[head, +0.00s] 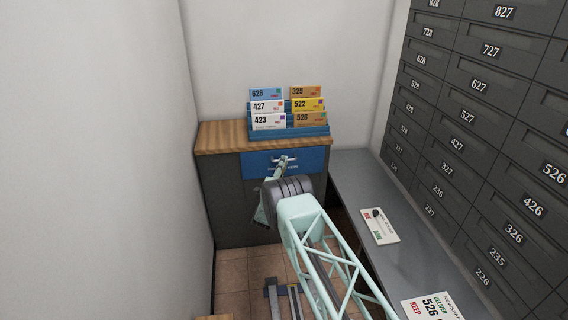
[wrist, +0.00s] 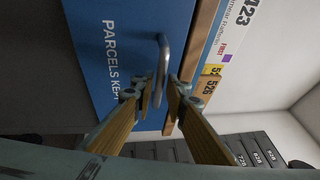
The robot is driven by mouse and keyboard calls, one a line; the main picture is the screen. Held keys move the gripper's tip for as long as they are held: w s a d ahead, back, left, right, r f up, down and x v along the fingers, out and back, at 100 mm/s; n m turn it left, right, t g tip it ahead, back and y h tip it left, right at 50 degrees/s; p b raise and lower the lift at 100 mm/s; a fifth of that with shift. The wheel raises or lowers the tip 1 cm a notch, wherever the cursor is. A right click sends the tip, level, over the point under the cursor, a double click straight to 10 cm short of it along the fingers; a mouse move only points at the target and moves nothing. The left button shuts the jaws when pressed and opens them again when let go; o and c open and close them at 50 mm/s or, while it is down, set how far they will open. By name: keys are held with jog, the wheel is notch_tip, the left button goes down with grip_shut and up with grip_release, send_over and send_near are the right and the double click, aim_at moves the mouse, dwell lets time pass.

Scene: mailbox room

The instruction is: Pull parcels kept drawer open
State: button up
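The blue parcels kept drawer (head: 252,164) is in the front of the grey cabinet, under its wooden top, and looks flush with it. In the wrist view its blue face (wrist: 110,55) reads "PARCELS KEPT" and carries a curved metal handle (wrist: 163,50). My gripper (head: 281,170) is at the drawer front and hides part of it in the head view. In the wrist view my gripper (wrist: 158,88) has its two fingers apart, one on each side of the handle's lower part. A gap shows between them; firm contact with the handle cannot be made out.
A blue rack (head: 290,134) of numbered cards stands on the wooden top (head: 222,137). A grey bench (head: 358,187) with cards on it runs along the right, below the wall of mailboxes (head: 470,118). Tiled floor (head: 232,275) shows in front of the cabinet.

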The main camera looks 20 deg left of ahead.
jog(key=shift+x, duration=0.9)
grip_shut()
jog(key=shift+s, duration=0.1)
